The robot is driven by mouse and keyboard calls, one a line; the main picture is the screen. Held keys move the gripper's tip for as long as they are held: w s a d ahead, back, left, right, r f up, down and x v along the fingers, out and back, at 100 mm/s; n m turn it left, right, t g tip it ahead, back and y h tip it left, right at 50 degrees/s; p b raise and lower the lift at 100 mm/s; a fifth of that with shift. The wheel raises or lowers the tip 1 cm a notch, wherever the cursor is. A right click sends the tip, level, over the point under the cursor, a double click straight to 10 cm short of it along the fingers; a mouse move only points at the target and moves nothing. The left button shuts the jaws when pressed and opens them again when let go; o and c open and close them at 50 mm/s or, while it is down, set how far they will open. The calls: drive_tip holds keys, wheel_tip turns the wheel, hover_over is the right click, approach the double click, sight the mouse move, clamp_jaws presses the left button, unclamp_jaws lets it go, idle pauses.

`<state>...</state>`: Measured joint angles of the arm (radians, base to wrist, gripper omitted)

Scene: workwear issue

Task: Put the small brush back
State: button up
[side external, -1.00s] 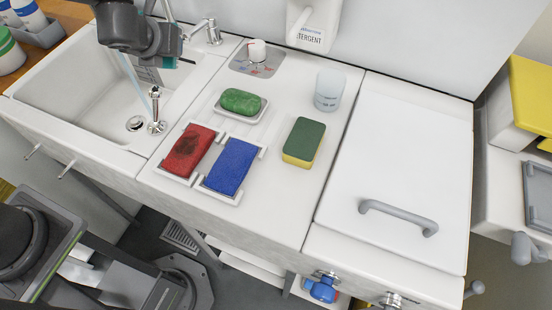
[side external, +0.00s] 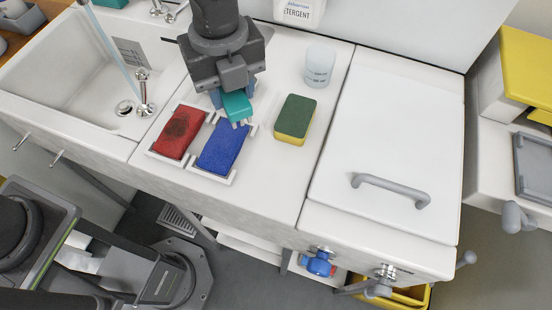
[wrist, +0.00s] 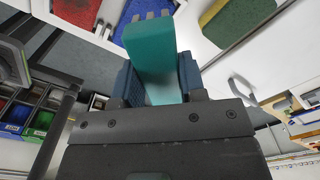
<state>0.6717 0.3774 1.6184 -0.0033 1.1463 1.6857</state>
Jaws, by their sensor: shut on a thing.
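My gripper (side external: 233,96) is shut on a teal block-shaped brush (side external: 237,106) with short pale tufts at its far end. It holds the brush over the counter, just behind the blue pad. The wrist view shows the brush (wrist: 150,55) between both jaws (wrist: 157,84), its tufted end towards the blue pad (wrist: 150,8). I cannot tell whether the tufts touch anything. The green soap and its dish are hidden behind my gripper in the side view.
A red pad (side external: 180,132) with a dark stain and a blue pad (side external: 223,145) lie in white holders. A green-yellow sponge (side external: 294,118) and a clear cup (side external: 320,66) stand to the right. The sink (side external: 70,75) is left. A lid with a grey handle (side external: 390,188) is right.

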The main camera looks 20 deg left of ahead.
hover_over(276, 172)
wheel_tip(276, 172, down, 6)
drive_tip(key=shift+r, duration=0.2)
drive_tip(key=shift+f, duration=2.05)
drive_tip(key=shift+f, duration=0.1)
drive_tip(key=o, duration=0.8)
wheel_tip(276, 172, up, 12)
drive_tip(key=shift+r, duration=0.1)
